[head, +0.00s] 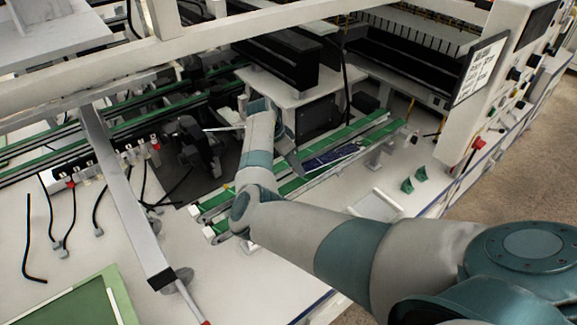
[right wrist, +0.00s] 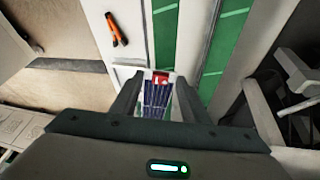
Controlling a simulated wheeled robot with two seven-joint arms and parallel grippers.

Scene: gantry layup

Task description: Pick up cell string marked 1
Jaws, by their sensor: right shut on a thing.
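My right gripper (right wrist: 157,78) is shut on a cell string (right wrist: 157,97), a dark blue strip with pale lines and a red-and-white end. The string sits between the two fingers in the right wrist view; any number on it is too small to read. In the head view my right arm bends over the green conveyors, and its gripper (head: 294,163) is small and partly hidden by the wrist. Blue cells (head: 325,160) show on the green conveyor just right of it. I cannot tell whether the held string is clear of the belt. My left gripper is not in view.
Green conveyor belts (right wrist: 228,45) run beside the gripper. An orange-handled tool (right wrist: 116,28) lies on the pale surface. A control cabinet (head: 492,95) stands at the right, and a long grey beam (head: 128,200) crosses the left bench. Two small green blocks (head: 420,174) sit right of the conveyor.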

